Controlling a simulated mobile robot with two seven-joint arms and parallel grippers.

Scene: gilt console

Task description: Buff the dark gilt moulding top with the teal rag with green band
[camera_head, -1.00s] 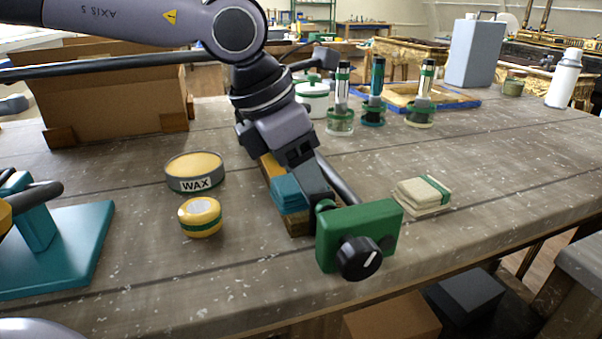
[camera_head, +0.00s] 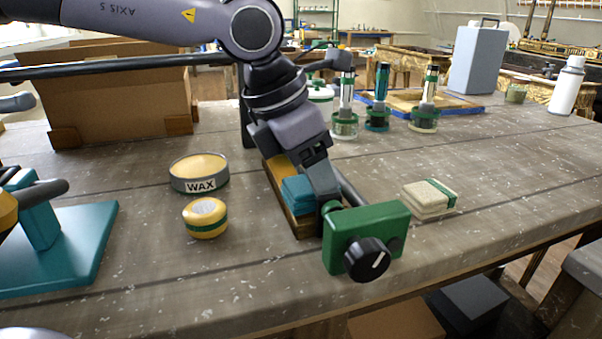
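The teal rag (camera_head: 296,194) lies folded on the moulding, beside the fingers of my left gripper (camera_head: 324,184). Its green band is not visible. The moulding (camera_head: 279,174) is a narrow strip with a yellow-gold far part and brown wooden sides; the rag and gripper cover much of its near part. My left gripper points down at the rag's right side. Its fingertips are partly hidden behind a green box with a black knob (camera_head: 365,240). I cannot tell whether the fingers grip the rag or only stand next to it. My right gripper is not in view.
A WAX tin (camera_head: 200,185) and a yellow round pot (camera_head: 205,226) stand left of the moulding. A cream cloth with a green band (camera_head: 428,199) lies right. Several brush jars (camera_head: 344,125) stand behind. A teal stand (camera_head: 75,245) is at left.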

